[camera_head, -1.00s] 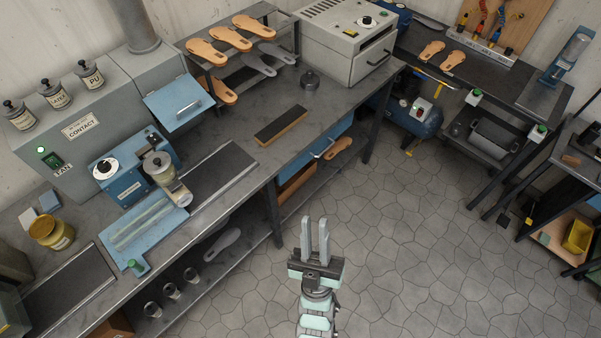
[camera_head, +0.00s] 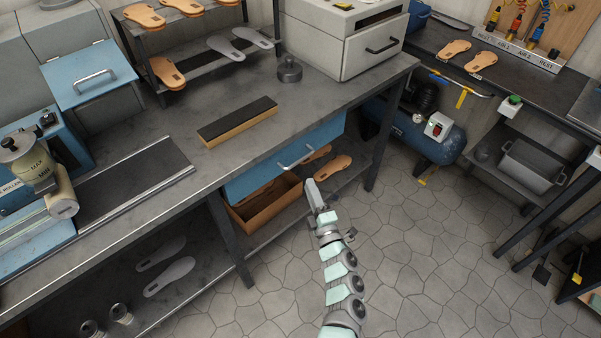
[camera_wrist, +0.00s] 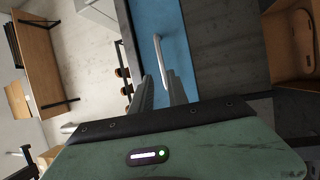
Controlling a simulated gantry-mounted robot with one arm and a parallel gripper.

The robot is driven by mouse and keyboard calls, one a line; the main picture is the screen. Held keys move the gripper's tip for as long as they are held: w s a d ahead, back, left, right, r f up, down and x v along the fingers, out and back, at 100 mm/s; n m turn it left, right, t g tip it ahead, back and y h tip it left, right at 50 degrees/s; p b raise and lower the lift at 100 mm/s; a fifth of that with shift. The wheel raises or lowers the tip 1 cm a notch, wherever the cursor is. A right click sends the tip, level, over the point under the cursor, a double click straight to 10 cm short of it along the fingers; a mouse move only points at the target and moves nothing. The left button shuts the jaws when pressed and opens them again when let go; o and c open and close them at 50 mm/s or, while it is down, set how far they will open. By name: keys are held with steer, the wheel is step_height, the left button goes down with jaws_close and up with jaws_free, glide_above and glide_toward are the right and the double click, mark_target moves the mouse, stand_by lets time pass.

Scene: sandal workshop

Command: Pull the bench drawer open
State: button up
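The bench drawer (camera_head: 262,166) has a blue front under the dark bench top and looks closed. Its pale bar handle (camera_head: 296,158) is on the front; the handle also shows in the wrist view (camera_wrist: 161,52), against the blue drawer front (camera_wrist: 175,22). My gripper (camera_head: 311,184) is just in front of the drawer, below and right of the handle in the head view. In the wrist view my gripper (camera_wrist: 161,82) has its two fingers apart, with the handle's near end in line with the gap. I cannot tell whether the fingers touch it.
An open brown box (camera_head: 262,207) and tan soles (camera_head: 333,168) lie on the shelf below the drawer. A bench leg (camera_head: 230,240) stands to the left. A sanding block (camera_head: 238,122) lies on the bench top. The tiled floor (camera_head: 420,250) in front is clear.

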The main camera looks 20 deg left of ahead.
mark_target(301, 159)
steer(key=b+x, duration=0.1)
steer(key=x, duration=0.4)
steer(key=b+x, duration=0.2)
steer(key=x, duration=0.4)
steer(key=shift+w+d+f, duration=0.1)
steer(key=shift+f, duration=0.15)
jaws_close()
steer(key=shift+r, duration=0.1)
stand_by(1.1)
